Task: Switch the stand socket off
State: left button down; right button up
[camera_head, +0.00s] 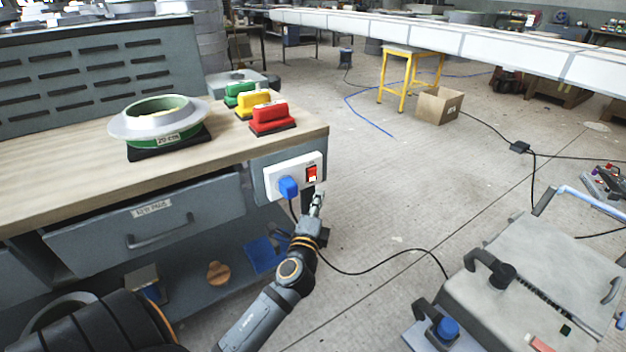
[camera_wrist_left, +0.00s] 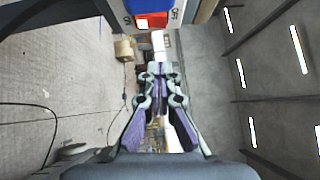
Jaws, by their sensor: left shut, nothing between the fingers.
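The stand socket (camera_head: 295,176) is a white plate on the end of the workbench. A blue plug (camera_head: 288,187) sits in its left part and a red rocker switch (camera_head: 312,173) is on its right. The switch also shows at the top of the left wrist view (camera_wrist_left: 152,21), between ON and OFF labels, with the blue plug just above it. My left gripper (camera_head: 318,196) is shut and empty, just below the switch and apparently apart from it. Which side of the rocker is pressed in is hard to tell. My right gripper is not in view.
A black cable runs from the plug behind my left arm to a grey machine (camera_head: 530,280) at right. The workbench (camera_head: 60,175) carries a round green mould (camera_head: 160,118) and red, yellow and green blocks (camera_head: 270,118). The floor right of the socket is clear.

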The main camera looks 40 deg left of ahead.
aim_at(315, 172)
pick_arm(q)
jog(key=shift+w+a+r, duration=0.2)
jog(key=shift+w+a, duration=1.05)
jog(key=shift+w+a+r, duration=0.2)
jog(key=shift+w+a, duration=1)
jog(key=shift+a, duration=0.05)
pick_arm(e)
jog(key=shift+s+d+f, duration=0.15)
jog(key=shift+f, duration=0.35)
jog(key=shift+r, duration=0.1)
pick_arm(q)
jog(key=shift+w+a+r+p, duration=0.1)
jog(key=shift+a+r+p, duration=0.1)
jog(key=shift+p, duration=0.75)
jog(key=shift+f, duration=0.1)
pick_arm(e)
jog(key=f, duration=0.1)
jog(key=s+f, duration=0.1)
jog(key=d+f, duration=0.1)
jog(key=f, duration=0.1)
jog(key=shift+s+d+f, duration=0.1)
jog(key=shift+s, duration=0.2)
